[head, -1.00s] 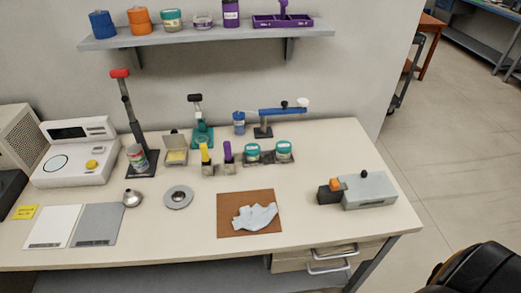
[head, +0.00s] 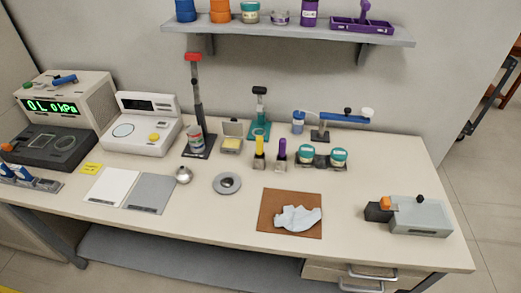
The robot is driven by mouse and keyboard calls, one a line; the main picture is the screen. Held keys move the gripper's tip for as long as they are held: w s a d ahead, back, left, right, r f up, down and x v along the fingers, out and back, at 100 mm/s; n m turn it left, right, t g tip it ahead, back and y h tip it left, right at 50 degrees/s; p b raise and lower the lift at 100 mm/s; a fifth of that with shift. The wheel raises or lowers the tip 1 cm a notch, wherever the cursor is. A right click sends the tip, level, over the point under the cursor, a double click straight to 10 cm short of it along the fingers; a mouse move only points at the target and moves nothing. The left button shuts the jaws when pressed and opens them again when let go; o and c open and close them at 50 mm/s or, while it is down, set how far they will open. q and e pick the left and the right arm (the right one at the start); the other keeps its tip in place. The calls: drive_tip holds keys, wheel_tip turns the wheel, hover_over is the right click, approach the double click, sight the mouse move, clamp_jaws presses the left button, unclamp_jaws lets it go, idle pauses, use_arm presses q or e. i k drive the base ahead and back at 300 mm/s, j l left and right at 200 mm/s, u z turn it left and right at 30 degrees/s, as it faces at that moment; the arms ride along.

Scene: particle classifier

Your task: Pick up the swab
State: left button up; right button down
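I cannot make out for certain which thing is the swab. A crumpled pale blue cloth (head: 298,218) lies on a brown mat (head: 277,203) at the front middle of the bench. Behind it, a yellow-topped piece (head: 260,145) and a purple-topped piece (head: 282,149) stand upright in small holders. Neither of my grippers shows in the head view.
The bench (head: 345,195) holds a metal disc (head: 227,183), two jars with teal lids (head: 338,156), a grey box device (head: 420,217), a red-topped stand (head: 195,100) and a white instrument (head: 148,125). A wall shelf (head: 290,33) hangs above.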

sight(259, 139)
drive_tip(key=j+z, duration=0.7)
drive_tip(key=z, duration=0.2)
drive_tip(key=j+z, duration=0.45)
drive_tip(key=l, duration=0.1)
